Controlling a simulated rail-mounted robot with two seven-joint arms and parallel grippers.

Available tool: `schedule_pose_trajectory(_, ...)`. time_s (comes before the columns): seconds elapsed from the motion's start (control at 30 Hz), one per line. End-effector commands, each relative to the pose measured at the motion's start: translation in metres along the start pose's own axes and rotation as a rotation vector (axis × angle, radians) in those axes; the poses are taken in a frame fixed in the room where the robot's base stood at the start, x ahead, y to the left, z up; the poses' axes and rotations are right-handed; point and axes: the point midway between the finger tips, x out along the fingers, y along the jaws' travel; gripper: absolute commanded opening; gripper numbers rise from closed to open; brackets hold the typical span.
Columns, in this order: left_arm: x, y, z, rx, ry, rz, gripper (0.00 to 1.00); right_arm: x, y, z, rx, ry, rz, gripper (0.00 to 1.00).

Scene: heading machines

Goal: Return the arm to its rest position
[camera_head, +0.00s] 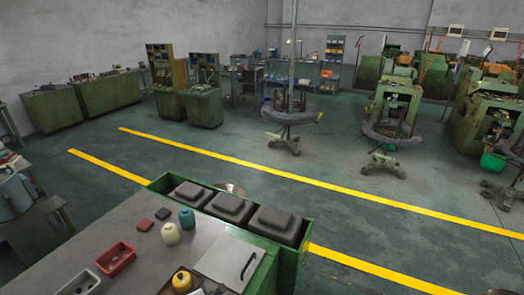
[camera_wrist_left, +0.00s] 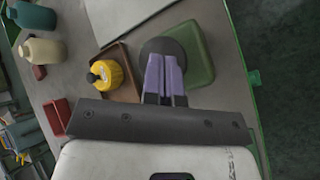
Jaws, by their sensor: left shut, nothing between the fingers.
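My left gripper (camera_wrist_left: 165,64) shows in the left wrist view with its two purple fingers shut together and nothing between them. Behind the fingers are a dark round disc (camera_wrist_left: 157,46) and a green tray (camera_wrist_left: 200,55); I cannot tell whether the fingers touch either. A yellow container with a black top (camera_wrist_left: 110,73) stands on a brown tray (camera_wrist_left: 128,56) to the left of the fingers. The yellow container also shows at the bottom of the head view (camera_head: 181,281). Neither gripper shows in the head view, and my right gripper is in no view.
The grey worktop (camera_head: 95,240) carries a red bin (camera_head: 116,258), a cream bottle (camera_head: 171,236), a teal bottle (camera_head: 187,219) and a plate with a black handle (camera_head: 222,258). A green trough (camera_head: 302,262) with dark lidded blocks borders it. Open floor (camera_head: 240,150) lies beyond.

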Motion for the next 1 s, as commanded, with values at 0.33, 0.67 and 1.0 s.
schedule_pose_trajectory(0.33, -0.102, -0.06, -0.091, 0.715, 0.176, -0.14, 0.0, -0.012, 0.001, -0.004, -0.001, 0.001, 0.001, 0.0)
schedule_pose_trajectory(0.67, -0.255, -0.163, -0.094, 1.626, 0.114, -0.444, 0.0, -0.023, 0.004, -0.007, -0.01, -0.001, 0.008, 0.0)
schedule_pose_trajectory(1.0, -0.355, -0.221, -0.069, 2.095, -0.082, -0.588, 0.0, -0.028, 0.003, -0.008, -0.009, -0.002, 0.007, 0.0)
